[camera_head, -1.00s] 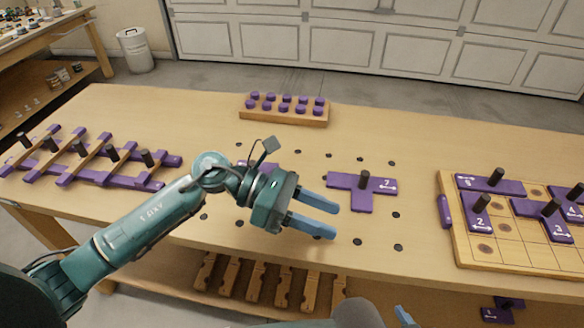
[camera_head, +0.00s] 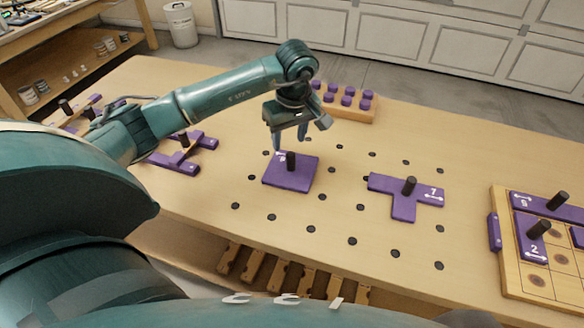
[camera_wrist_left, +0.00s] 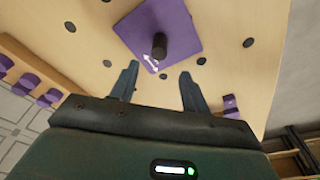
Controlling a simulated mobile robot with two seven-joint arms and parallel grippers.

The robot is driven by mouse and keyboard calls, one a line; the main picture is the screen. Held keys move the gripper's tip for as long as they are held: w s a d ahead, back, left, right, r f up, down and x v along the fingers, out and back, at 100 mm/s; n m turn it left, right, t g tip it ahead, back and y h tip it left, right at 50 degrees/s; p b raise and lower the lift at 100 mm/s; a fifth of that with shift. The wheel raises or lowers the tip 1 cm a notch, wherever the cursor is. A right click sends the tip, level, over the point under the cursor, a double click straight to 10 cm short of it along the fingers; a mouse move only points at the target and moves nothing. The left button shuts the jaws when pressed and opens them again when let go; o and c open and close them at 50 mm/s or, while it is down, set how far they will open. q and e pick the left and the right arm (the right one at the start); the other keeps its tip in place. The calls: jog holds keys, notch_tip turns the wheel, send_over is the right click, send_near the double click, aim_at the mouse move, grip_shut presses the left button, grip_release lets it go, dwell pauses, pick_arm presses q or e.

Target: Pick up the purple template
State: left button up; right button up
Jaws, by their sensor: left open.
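A square purple template (camera_head: 306,177) with a black peg standing up from it lies flat on the bench. A white arrow mark shows near its edge. In the left wrist view the same template (camera_wrist_left: 178,20) is beyond the fingertips, its peg lined up roughly between them. My left gripper (camera_head: 289,143) points down at the template's far edge, open and empty. Its two blue fingers also show apart in the left wrist view (camera_wrist_left: 158,72). I cannot tell whether a finger touches the template. My right gripper is not in view.
A T-shaped purple piece (camera_head: 405,205) marked 7, with a peg, lies to the right. A wooden board (camera_head: 512,265) with purple pieces is at the far right. A wooden block with purple knobs (camera_head: 345,111) stands behind. A peg rack is at left, partly hidden by my arm.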

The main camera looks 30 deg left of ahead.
aim_at(291, 154)
pick_arm(q)
jog(key=shift+w+d+f+p, duration=0.1)
jog(key=shift+f+p, duration=0.15)
jog(key=shift+f, duration=1.3)
jog(key=shift+w+f+p, duration=0.1)
jog(key=shift+f+p, duration=0.15)
jog(key=shift+f, duration=1.25)
jog(key=shift+c, duration=0.5)
grip_shut()
